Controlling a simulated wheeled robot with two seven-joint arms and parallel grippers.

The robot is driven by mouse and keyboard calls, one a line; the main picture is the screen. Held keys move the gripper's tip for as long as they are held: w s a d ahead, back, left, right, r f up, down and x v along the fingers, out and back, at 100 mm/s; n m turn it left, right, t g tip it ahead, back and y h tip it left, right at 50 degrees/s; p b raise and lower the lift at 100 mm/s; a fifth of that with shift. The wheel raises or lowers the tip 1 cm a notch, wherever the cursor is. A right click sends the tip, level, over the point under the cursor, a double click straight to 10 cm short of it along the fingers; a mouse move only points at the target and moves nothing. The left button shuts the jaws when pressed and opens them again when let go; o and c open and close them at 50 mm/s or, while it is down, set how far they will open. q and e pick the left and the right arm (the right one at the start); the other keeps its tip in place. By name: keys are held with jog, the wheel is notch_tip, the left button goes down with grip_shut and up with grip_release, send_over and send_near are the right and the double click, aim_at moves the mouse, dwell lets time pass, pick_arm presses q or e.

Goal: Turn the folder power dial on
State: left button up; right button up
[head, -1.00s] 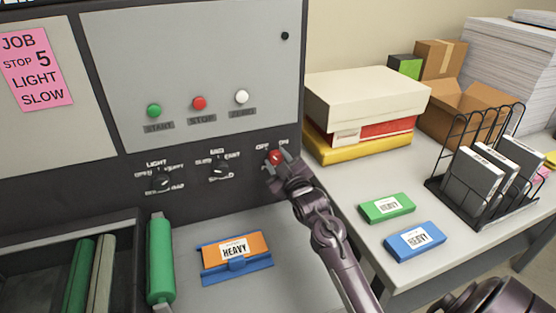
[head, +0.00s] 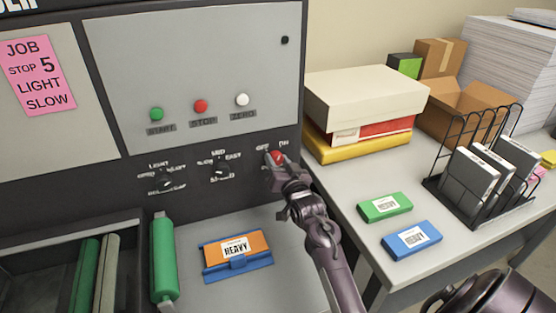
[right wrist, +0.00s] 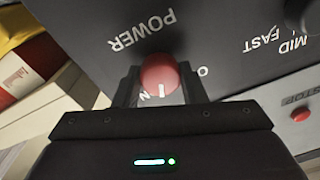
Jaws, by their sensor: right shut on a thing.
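The red power dial (head: 277,157) is on the dark lower panel of the folder, under the OFF and ON labels. My right gripper (head: 279,164) reaches it from below right and is shut on it. In the right wrist view the dial (right wrist: 160,75) sits between the fingertips. That view is turned over, with POWER upside down above the dial. The dial's white mark points down in that picture, near a letter N; the gripper hides part of the ON and OFF lettering. My left gripper is out of view.
Two black dials, the weight dial (head: 166,181) and speed dial (head: 219,171), are left of the power dial. Green (head: 156,114), red (head: 201,106) and white (head: 242,100) buttons are above. Stacked boxes (head: 365,97) stand close on the right.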

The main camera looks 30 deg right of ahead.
jog(key=m+p, duration=0.1)
jog(key=m, duration=0.4)
jog(key=shift+h, duration=0.3)
dwell(0.4)
jog(key=o, duration=1)
jog(key=shift+s+f, duration=0.1)
jog(key=shift+s, duration=0.1)
jog(key=b+v, duration=0.2)
jog(key=v, duration=0.5)
jog(key=shift+s, duration=0.2)
